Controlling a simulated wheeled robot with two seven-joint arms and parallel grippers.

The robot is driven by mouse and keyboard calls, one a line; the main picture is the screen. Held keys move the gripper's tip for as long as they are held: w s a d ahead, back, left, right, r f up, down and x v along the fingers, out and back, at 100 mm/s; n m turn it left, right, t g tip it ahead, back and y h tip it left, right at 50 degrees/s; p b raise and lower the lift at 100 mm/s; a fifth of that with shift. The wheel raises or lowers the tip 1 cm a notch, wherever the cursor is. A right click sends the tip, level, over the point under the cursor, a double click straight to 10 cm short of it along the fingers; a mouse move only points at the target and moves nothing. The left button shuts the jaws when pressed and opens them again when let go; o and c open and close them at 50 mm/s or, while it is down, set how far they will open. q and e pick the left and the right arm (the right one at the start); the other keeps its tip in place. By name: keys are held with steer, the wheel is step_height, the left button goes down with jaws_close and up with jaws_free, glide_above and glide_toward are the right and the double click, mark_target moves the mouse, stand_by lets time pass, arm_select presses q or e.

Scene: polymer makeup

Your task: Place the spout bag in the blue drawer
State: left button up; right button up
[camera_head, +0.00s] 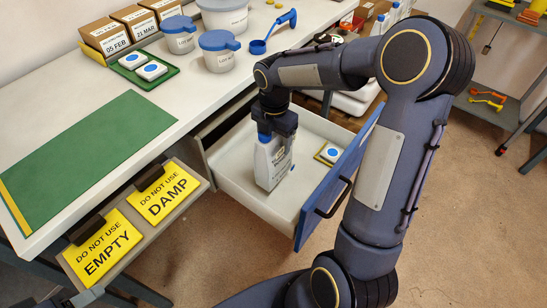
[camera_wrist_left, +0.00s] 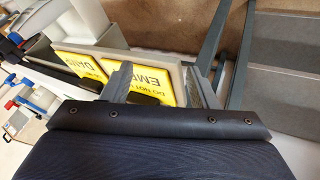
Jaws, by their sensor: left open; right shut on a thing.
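The spout bag (camera_head: 272,163) is a white pouch with a blue top, upright inside the open blue drawer (camera_head: 223,172). The drawer has a white inside and a blue front with a dark handle. My right gripper (camera_head: 276,132) points down from above and is shut on the top of the bag. The bag's lower end is at the drawer floor; I cannot tell whether it touches. My left gripper (camera_wrist_left: 162,88) is open and empty in the left wrist view, with yellow signs beyond its fingers.
A small yellow tray with a blue-dotted block (camera_head: 331,153) lies in the drawer near its front. The worktop holds a green mat (camera_head: 85,160), cardboard boxes, lidded tubs (camera_head: 219,60) and a blue scoop (camera_head: 259,46). Yellow signs (camera_head: 103,247) hang at the worktop's front edge.

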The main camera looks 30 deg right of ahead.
steer(key=shift+f+b, duration=0.6)
steer(key=shift+f, duration=2)
steer(key=shift+f, duration=0.15)
steer(key=o, duration=1.6)
steer(key=shift+c, duration=0.2)
